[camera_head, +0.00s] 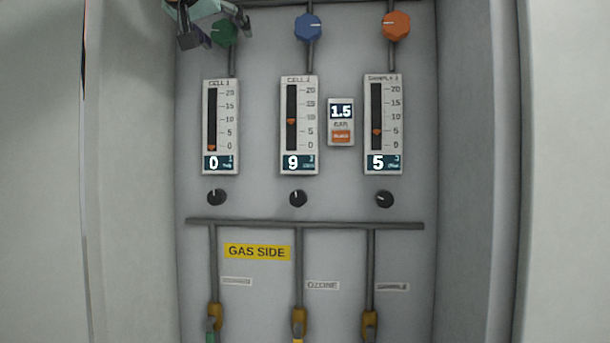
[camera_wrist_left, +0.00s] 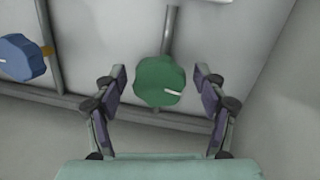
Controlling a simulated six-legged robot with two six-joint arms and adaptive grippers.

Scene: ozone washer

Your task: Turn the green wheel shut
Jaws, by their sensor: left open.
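The green wheel (camera_head: 224,33) is at the top left of the panel, partly hidden behind my left gripper (camera_head: 212,30) in the head view. My right gripper is not in view.
A blue wheel (camera_head: 308,27) and an orange wheel (camera_head: 396,26) are to the right along the top. The CELL 2 gauge (camera_head: 299,125) reads 9 and the sample gauge (camera_head: 383,124) reads 5. Cabinet walls (camera_head: 475,170) stand on both sides of the panel.

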